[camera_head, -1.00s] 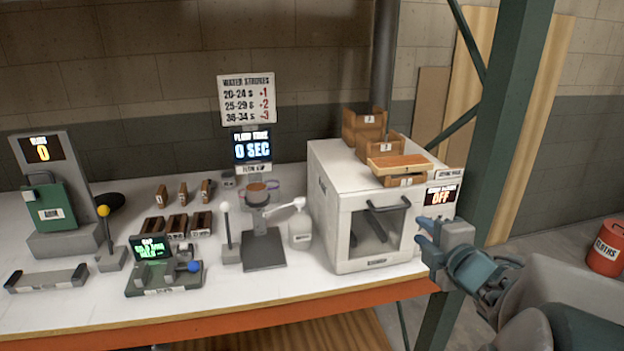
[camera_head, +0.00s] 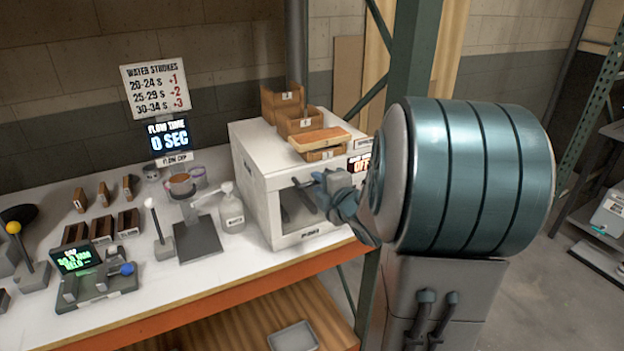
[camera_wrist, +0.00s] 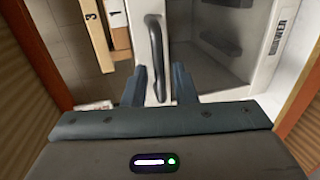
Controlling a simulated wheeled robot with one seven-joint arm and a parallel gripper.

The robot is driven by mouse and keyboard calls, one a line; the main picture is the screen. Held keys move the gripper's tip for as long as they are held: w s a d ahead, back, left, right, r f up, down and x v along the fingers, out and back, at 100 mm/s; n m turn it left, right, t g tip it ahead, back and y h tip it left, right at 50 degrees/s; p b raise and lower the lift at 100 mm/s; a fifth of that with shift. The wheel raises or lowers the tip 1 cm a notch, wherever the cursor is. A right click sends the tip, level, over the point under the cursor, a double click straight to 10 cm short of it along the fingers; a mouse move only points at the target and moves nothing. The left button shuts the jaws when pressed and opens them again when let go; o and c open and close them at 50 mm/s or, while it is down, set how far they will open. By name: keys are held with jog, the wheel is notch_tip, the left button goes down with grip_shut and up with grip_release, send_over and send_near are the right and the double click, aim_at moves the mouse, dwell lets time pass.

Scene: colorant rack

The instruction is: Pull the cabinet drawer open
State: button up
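The cabinet (camera_head: 262,205) is a white box with a dark window in its front, on the bench right of centre in the head view. Its front appears closed. The dark bar handle (camera_wrist: 155,50) runs lengthwise at upper centre in the wrist view. My gripper (camera_head: 322,187) is at the cabinet front in the head view, covering part of the handle there. In the wrist view my gripper (camera_wrist: 158,84) is open, with the handle's near end showing between its two fingers. I cannot tell whether either finger touches it.
Wooden boxes (camera_head: 300,120) sit on top of the cabinet. A white bottle (camera_head: 231,210) and a flow cup stand (camera_head: 198,240) are left of it. A green post (camera_head: 408,60) rises behind my arm. A lower shelf holds a grey tray (camera_head: 292,337).

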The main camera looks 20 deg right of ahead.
jog(key=shift+x, duration=1)
grip_shut()
